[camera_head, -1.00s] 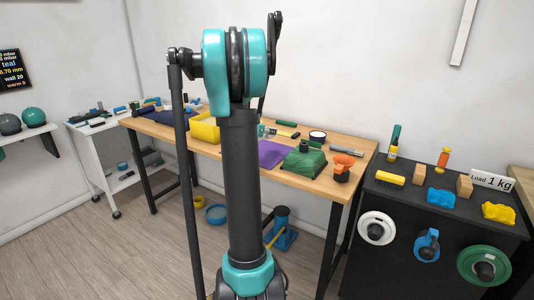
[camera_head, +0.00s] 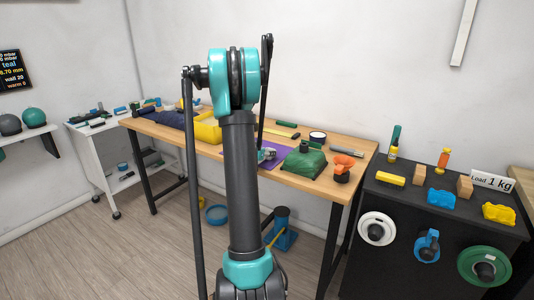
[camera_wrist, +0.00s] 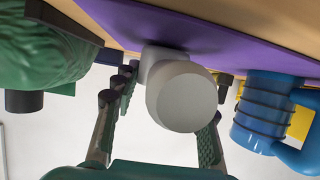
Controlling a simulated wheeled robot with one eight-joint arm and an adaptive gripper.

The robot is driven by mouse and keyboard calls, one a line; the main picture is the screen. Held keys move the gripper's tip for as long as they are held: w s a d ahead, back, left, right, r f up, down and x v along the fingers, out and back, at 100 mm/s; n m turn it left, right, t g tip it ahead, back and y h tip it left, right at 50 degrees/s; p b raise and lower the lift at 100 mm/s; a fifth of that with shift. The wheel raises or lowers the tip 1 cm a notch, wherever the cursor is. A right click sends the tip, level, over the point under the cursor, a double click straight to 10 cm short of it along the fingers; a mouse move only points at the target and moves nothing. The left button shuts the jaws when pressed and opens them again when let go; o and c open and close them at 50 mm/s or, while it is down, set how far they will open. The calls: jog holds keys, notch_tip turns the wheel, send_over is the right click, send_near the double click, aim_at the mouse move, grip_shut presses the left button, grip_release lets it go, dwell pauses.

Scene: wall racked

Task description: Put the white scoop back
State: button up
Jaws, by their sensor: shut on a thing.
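The white scoop (camera_wrist: 182,98) is a pale, rounded piece in the wrist view, between the fingers of my gripper (camera_wrist: 163,112). My gripper is shut on it. It is close to the purple mat (camera_wrist: 215,45), but I cannot tell whether it touches the mat. In the head view my gripper (camera_head: 267,154) is low over the purple mat (camera_head: 275,145) on the wooden table, partly behind my own arm. The scoop cannot be made out clearly there.
A green lumpy object (camera_head: 304,161) stands right of the mat, with an orange-topped item (camera_head: 342,165) beyond it. A blue ribbed mug (camera_wrist: 270,110) is close to the gripper in the wrist view. A yellow bin (camera_head: 207,130) stands to the left.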

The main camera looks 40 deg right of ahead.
jog(key=o, duration=1.2)
jog(key=shift+c, duration=0.2)
jog(key=shift+f, duration=0.2)
jog(key=v, duration=1.7)
jog(key=s+a+f+n+y, duration=0.4)
jog(key=s+a, duration=0.3)
jog(key=a, duration=0.2)
jog(key=s+a+f+n+g+y, duration=0.1)
jog(key=s+a+f+n+y, duration=0.3)
jog(key=s+a, duration=0.3)
jog(key=s+a+f+n+y, duration=0.4)
jog(key=s+a+f, duration=0.2)
jog(key=a, duration=0.7)
jog(key=shift+s+a+n+g, duration=0.15)
jog(key=shift+s+n+g, duration=0.2)
jog(key=shift+s, duration=0.45)
